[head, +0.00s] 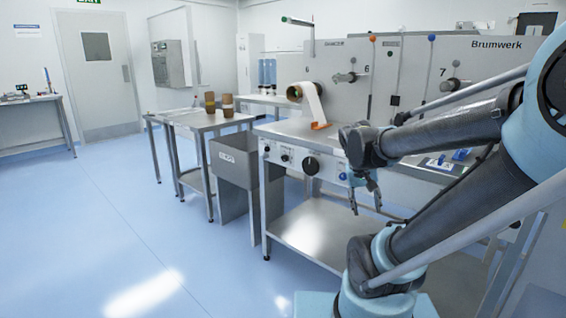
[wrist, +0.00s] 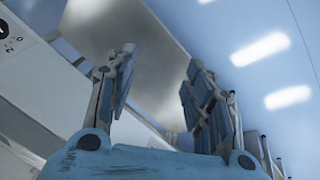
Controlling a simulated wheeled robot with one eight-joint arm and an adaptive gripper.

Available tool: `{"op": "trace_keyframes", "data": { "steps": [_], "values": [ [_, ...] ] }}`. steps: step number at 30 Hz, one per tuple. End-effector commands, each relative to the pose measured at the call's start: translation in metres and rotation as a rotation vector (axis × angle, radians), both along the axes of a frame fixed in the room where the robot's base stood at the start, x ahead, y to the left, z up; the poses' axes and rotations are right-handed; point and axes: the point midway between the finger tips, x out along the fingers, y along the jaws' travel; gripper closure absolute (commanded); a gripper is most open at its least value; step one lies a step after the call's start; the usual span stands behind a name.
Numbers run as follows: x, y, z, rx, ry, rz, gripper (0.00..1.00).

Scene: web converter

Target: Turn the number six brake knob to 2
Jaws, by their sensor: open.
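A large black round knob (head: 311,166) sits on the front panel of the machine, below the part marked 6. I cannot read its setting. In the wrist view, part of a dark knob (wrist: 3,30) with printed numerals beside it shows at the left edge; I cannot tell its pointer position. My gripper (head: 365,211) points down in front of the panel, to the right of the large knob and apart from it. In the wrist view my gripper (wrist: 161,62) is open, with nothing between its fingers. No readable label identifies the brake knob.
Smaller knobs (head: 285,157) sit left of the large knob. A lower shelf (head: 310,232) extends below the panel. A grey bin (head: 232,163) and a side table (head: 190,118) stand to the left. The blue floor (head: 110,225) at left is clear.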

Motion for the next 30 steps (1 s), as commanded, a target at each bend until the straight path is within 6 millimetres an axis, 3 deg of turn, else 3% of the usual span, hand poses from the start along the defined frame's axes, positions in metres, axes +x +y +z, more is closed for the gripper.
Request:
{"op": "trace_keyframes", "data": {
  "steps": [8, 14, 23, 30],
  "values": [
    [0.074, 0.012, 0.025, -0.144, -0.084, -0.066, 0.53],
    [0.128, 0.032, 0.038, -0.237, -0.177, -0.114, 0.53],
    [0.203, 0.083, 0.048, -0.348, -0.359, -0.176, 0.53],
    [0.254, 0.139, 0.046, -0.405, -0.537, -0.218, 0.53]
  ]
}}
